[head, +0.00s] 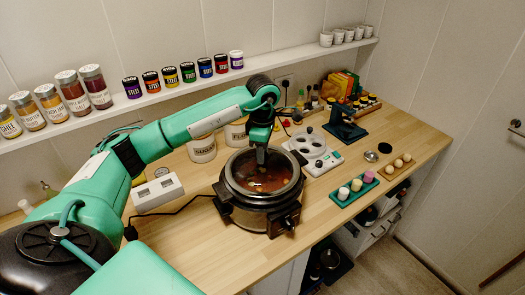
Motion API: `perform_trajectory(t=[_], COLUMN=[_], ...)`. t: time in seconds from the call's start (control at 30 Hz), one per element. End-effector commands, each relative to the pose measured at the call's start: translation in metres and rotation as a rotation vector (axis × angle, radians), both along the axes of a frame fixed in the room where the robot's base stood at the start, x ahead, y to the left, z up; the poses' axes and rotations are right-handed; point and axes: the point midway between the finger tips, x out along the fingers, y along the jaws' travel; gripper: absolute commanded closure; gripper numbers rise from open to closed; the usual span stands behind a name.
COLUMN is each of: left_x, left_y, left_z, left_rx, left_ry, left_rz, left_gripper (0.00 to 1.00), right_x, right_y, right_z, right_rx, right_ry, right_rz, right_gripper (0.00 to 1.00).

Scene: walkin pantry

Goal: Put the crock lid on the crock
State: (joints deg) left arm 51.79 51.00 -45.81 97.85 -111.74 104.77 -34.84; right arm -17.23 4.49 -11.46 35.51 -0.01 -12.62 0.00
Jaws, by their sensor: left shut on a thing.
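The crock (262,218) is a dark slow cooker on the wooden counter, in the middle of the head view. The crock lid (285,165) looks like a round see-through lid with a dark rim, and reddish-brown contents show through it. It lies over the crock's mouth. My left gripper (262,160) points down over the lid's middle and is shut on its handle, which the fingers mostly hide. I cannot tell whether the rim is seated or slightly above the crock. My right gripper is not in view.
A black cord runs left from the crock. A white socket box (157,192) stands to the left, canisters (202,149) behind, and a white device with round wells (312,150) close behind right. A green tray of cups (355,190) is on the right. Spice jars line the shelf (190,88).

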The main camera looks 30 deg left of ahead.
Motion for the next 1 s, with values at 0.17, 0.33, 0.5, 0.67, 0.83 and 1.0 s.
perform_trajectory(t=[0.17, 0.33, 0.5, 0.67, 0.83, 1.0], left_x=[0.0004, 0.0004, 0.0003, 0.0002, 0.0001, 0.0001], left_y=[0.0001, 0.0001, 0.0, -0.0002, -0.0001, 0.0], left_z=[0.0011, 0.0, -0.0007, 0.0, -0.0001, -0.001], left_rx=[0.0, 0.0, 0.0, -0.001, 0.0, 0.0], left_ry=[-0.002, -0.002, -0.003, -0.003, -0.002, -0.002], left_rz=[0.0, 0.0, 0.0, 0.0, 0.0, 0.001], left_gripper=[1.0, 1.0, 1.0, 1.0, 1.0, 1.0], right_x=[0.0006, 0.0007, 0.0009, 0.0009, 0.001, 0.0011], right_y=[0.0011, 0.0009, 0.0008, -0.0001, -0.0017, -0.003], right_z=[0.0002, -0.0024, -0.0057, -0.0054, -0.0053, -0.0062], right_rx=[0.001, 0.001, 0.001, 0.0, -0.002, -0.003], right_ry=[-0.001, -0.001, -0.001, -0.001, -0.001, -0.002], right_rz=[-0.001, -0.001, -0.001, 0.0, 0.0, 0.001], right_gripper=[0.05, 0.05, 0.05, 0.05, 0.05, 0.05])
